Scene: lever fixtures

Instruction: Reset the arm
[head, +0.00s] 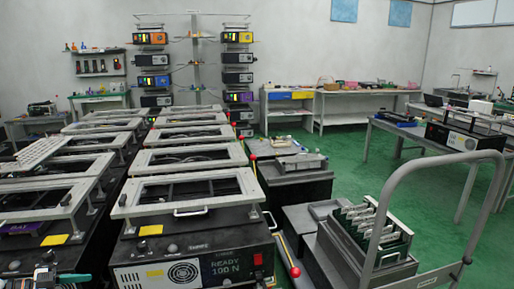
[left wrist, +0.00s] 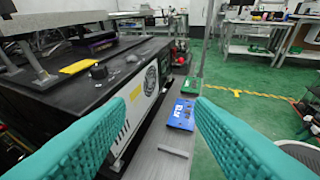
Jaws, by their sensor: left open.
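My left gripper (left wrist: 159,104) shows as two teal ribbed fingers, spread wide with nothing between them. A small part of it also shows at the bottom left edge in the head view (head: 62,278). A black fixture (head: 190,268) marked "READY 100 N" stands to its right in the head view, with a grey frame and small handle (head: 190,211) on top. A yellow lever rod with a red ball tip (head: 295,272) stands beside this fixture. Which arm the task means, I cannot tell. My right gripper is not in view.
Rows of similar framed fixtures (head: 185,158) fill the left. A cart rail (head: 385,195) and a rack of boards (head: 378,228) stand at the front right. A blue box (left wrist: 181,114) lies on a grey surface beyond my left fingers. Green floor is open at centre right.

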